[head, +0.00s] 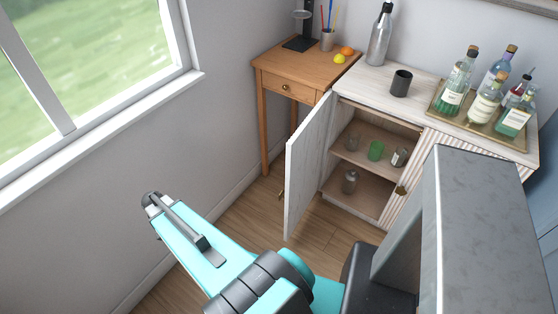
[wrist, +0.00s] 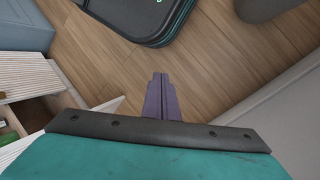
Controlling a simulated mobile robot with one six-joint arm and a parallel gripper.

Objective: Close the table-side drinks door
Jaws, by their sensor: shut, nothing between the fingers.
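The table-side drinks door (head: 308,165) is a whitewashed panel on the left of the low white drinks cabinet (head: 345,88). It stands wide open, swung out toward the room, and the shelves inside show. My gripper (wrist: 158,78) shows in the wrist view as two dark purple fingers closed together, empty, above the wooden floor. A pale edge that looks like the open door (wrist: 105,106) lies just left of the fingers, apart from them in the picture. I cannot make out the fingers in the head view.
A wooden side table (head: 290,65) stands left of the cabinet. Glasses, including a green glass (head: 376,150), stand inside. A bottle tray (head: 446,113), a steel bottle (head: 380,35) and a dark cup (head: 401,83) stand on top. The fluted door (head: 410,180) is beside the opening. Floor before the door is clear.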

